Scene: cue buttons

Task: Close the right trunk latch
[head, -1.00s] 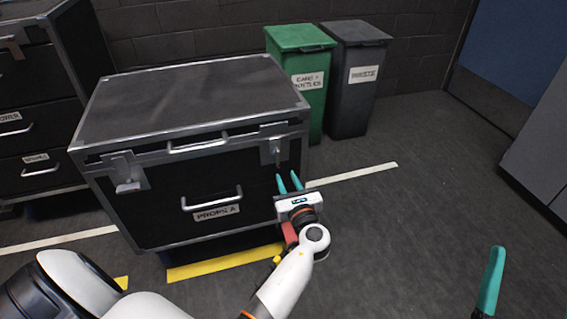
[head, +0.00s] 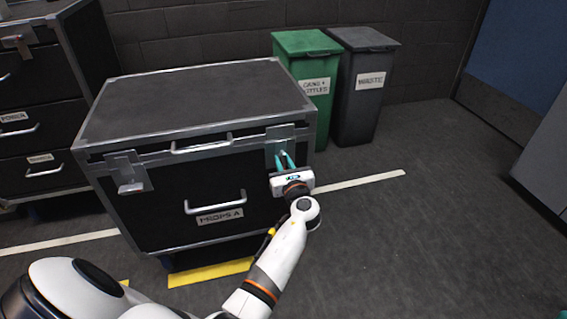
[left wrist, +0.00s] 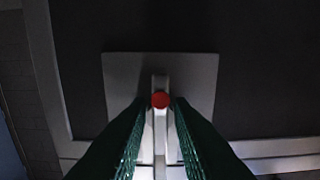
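The black trunk (head: 195,100) with metal edges and a "PROPS A" label has its lid down. Its right latch (head: 280,134) is a grey plate at the upper right of the front. In the left wrist view, the latch shows as a plate (left wrist: 120,85) with a narrow lever and a red round tip (left wrist: 160,99). My left gripper (head: 286,159) is at this latch, its teal fingers apart. They lie on either side of the lever, close to it; contact is unclear. Only a teal scrap of my right gripper (head: 563,315) shows at the bottom right corner.
The left latch (head: 127,172) sits at the trunk's front left, with a handle (head: 215,203) between. A green bin (head: 308,85) and a grey bin (head: 366,85) stand behind right. Drawer cases (head: 40,130) stand left. The floor to the right is clear.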

